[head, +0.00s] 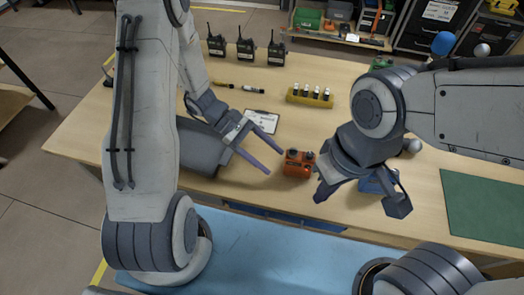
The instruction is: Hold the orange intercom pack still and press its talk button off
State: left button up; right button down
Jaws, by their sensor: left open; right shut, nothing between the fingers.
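The orange intercom pack (298,163) stands on the wooden table near its front edge, with dark knobs on top. Its talk button is too small to make out. My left gripper (275,161) is open to the left of the pack, its two long fingers pointing at it. The fingertips are close to the pack's left side, with the pack not visibly between them. My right gripper (322,191) is shut and empty, just right of and in front of the pack. I cannot tell whether it touches the pack.
Several black radios (246,49) stand at the back. A yellow block holding small bottles (309,96), a clipboard (262,121) and a marker (238,86) lie behind the pack. A blue object (378,183) is partly hidden by my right gripper. A green mat (485,205) lies right.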

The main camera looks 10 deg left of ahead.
aim_at(293, 164)
pick_arm(q)
jog(key=w+f+n+t, duration=0.1)
jog(key=w+a+f+n+t+h, duration=0.1)
jog(key=n, duration=0.1)
jog(key=w+a+f+n+t+h, duration=0.1)
jog(key=f, duration=0.1)
jog(key=shift+w+a+f+n, duration=0.1)
jog(key=shift+w+a+n, duration=0.15)
jog(key=shift+n, duration=0.15)
jog(key=b+x, duration=0.3)
jog(key=x, duration=0.4)
jog(key=shift+w+d+f, duration=0.1)
jog(key=shift+w+d, duration=0.05)
jog(key=shift+d, duration=0.25)
jog(key=shift+b+x, duration=0.3)
jog(key=shift+x, duration=0.85)
grip_shut()
dwell(2.3)
